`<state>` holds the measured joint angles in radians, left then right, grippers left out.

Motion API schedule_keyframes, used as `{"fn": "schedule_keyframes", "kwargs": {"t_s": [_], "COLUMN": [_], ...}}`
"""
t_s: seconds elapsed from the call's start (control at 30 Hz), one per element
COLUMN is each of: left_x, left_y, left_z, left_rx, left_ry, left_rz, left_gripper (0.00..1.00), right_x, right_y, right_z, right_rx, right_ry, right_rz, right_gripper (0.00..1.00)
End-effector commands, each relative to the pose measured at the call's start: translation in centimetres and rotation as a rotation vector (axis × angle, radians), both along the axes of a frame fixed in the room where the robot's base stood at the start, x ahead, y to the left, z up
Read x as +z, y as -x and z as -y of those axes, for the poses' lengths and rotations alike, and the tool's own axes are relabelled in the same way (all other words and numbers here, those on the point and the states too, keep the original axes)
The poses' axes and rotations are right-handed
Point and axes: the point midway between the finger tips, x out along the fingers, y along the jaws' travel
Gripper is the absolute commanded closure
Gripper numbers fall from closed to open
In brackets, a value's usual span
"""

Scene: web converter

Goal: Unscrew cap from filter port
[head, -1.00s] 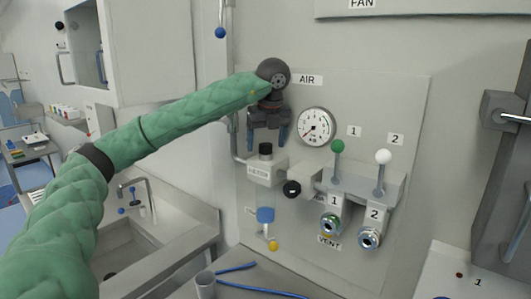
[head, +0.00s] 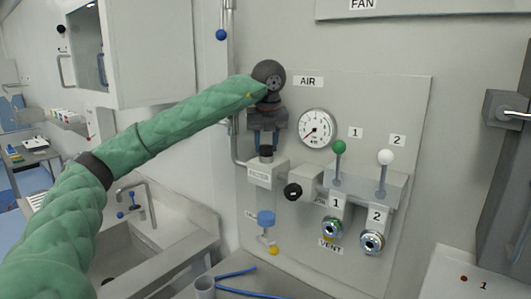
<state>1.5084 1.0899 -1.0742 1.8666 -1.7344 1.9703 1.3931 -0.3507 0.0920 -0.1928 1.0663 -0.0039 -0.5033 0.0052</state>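The black cap (head: 266,151) sits on top of the pale filter block (head: 265,173) on the AIR panel. My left gripper (head: 265,147) points down from above, with dark blue-grey fingers. The fingers are apart, and pale wall shows between them. Their tips reach down to about the top of the cap, one on each side. I cannot tell if they touch it. A blue part (head: 266,218) and a yellow knob (head: 273,250) hang below the filter block. My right gripper is out of view.
To the right of the filter are a black knob (head: 293,191), a pressure gauge (head: 317,128), a green-knobbed lever (head: 339,148) and a white-knobbed lever (head: 385,157). Below are a grey cup (head: 204,287) and blue tubing (head: 236,271). A sink (head: 125,262) is at left.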

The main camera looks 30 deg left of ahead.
Motion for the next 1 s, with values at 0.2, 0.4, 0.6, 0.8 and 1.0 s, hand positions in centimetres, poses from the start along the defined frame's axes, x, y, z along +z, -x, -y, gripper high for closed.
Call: {"fn": "schedule_keyframes", "kwargs": {"t_s": [0.2, 0.4, 0.6, 0.8, 1.0], "left_x": [0.0, 0.3, 0.3, 0.3, 0.3], "left_y": [-0.1, 0.0, 0.0, 0.0, 0.0], "left_z": [0.3, 0.3, 0.4, 0.4, 0.4], "left_rx": [0.001, 0.129, 0.194, 0.259, 0.320], "left_ry": [0.002, 0.002, 0.003, 0.003, 0.004], "left_rz": [0.002, 0.002, 0.002, 0.002, 0.002], "left_gripper": [1.00, 1.00, 1.00, 1.00, 1.00], "right_x": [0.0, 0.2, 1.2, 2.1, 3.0], "right_y": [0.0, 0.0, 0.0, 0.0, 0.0], "right_z": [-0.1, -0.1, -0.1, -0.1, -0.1], "right_rx": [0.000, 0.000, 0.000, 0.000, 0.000], "right_ry": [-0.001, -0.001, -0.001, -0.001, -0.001], "right_rz": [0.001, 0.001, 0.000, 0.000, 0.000], "right_gripper": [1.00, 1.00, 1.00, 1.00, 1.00]}}
